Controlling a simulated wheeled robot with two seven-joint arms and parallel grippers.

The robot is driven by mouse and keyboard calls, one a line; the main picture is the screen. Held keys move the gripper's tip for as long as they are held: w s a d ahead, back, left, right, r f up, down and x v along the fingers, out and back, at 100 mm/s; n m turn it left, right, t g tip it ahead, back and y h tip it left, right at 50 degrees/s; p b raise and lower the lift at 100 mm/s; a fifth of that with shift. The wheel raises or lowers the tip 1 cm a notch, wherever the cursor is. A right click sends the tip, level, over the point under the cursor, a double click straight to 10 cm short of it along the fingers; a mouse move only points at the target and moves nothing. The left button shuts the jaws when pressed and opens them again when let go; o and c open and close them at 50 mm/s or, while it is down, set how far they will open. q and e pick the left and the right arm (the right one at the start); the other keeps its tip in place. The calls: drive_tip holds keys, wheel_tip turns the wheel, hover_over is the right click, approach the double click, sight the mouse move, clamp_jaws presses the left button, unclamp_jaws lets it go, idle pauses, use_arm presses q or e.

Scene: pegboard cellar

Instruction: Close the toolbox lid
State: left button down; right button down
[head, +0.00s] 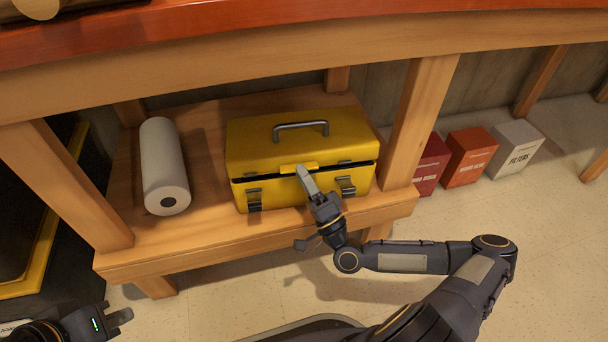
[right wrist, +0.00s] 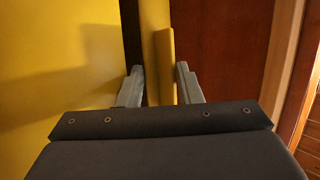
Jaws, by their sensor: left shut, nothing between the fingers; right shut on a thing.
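A yellow toolbox (head: 290,190) stands on the lower wooden shelf of a bench in the head view. Its lid (head: 255,142), with a grey handle on top, is nearly down. My right gripper (head: 305,172) is at the front middle of the lid, shut on the yellow lid tab (head: 290,167). In the right wrist view the tab (right wrist: 165,62) stands between the fingers (right wrist: 162,86). Two front latches (head: 346,186) hang on the body. My left gripper (head: 124,316) is shut and empty at the lower left, far from the toolbox.
Wooden bench legs (head: 420,115) flank the toolbox, and the red bench top (head: 300,30) is above. Red, orange and white boxes (head: 514,146) stand on the floor at right.

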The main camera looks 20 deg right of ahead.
drive_tip(key=shift+s+a+r, duration=0.1)
drive_tip(key=shift+r, duration=0.05)
drive_tip(key=c, duration=1.2)
unclamp_jaws()
